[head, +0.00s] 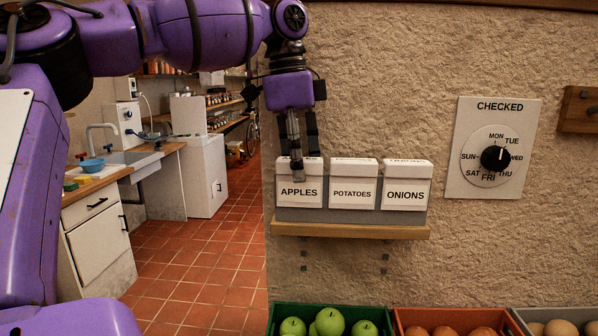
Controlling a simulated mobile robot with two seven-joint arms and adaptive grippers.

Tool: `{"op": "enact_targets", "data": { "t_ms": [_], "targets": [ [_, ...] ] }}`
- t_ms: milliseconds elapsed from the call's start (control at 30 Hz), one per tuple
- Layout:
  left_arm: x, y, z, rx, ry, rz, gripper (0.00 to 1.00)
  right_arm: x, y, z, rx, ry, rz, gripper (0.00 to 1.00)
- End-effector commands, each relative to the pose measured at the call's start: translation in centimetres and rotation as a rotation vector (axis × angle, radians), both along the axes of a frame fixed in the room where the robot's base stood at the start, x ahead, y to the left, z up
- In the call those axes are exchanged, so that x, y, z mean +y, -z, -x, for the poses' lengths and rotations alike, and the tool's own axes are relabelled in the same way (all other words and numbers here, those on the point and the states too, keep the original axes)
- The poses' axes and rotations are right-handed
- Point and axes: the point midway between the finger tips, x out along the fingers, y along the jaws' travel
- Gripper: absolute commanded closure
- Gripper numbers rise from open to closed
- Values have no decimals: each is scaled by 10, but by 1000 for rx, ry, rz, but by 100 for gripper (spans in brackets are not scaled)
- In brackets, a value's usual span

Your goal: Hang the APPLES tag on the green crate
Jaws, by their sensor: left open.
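The white APPLES tag (299,194) stands at the left end of a grey holder (350,215) on a small wooden wall shelf. My left gripper (304,168) points down at the top of this tag, open. One fingertip overlaps the tag's upper front in the picture; whether it touches cannot be told. The green crate (380,312) is at the bottom edge, below the shelf, with several green apples (329,321) in it. Only its upper part shows. My right gripper is out of view.
A POTATOES tag (352,193) and an ONIONS tag (406,194) stand close beside the APPLES tag. The wooden shelf (350,231) juts out above the crates. An orange crate (400,318) and a grey crate (522,318) stand right of the green one. A dial board (460,150) hangs at right.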

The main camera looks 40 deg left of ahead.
Motion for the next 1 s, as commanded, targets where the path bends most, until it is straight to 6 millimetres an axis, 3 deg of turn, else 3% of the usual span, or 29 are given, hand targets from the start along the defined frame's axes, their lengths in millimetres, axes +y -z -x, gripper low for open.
{"op": "enact_targets", "data": {
  "t_ms": [100, 433, 767, 933, 1000],
  "targets": [
    [0, 0, 0, 1, 0, -1, 53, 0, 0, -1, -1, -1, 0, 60],
    [0, 0, 0, 1, 0, -1, 96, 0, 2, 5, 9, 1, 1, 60],
    [0, -6, -1, -1, 0, -2, 96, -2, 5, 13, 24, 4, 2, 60],
    [-1, -34, -1, -2, -1, -3, 96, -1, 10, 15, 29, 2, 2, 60],
    [-14, -48, 4, -4, 4, -3, 96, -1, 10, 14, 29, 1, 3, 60]
  ]
}}
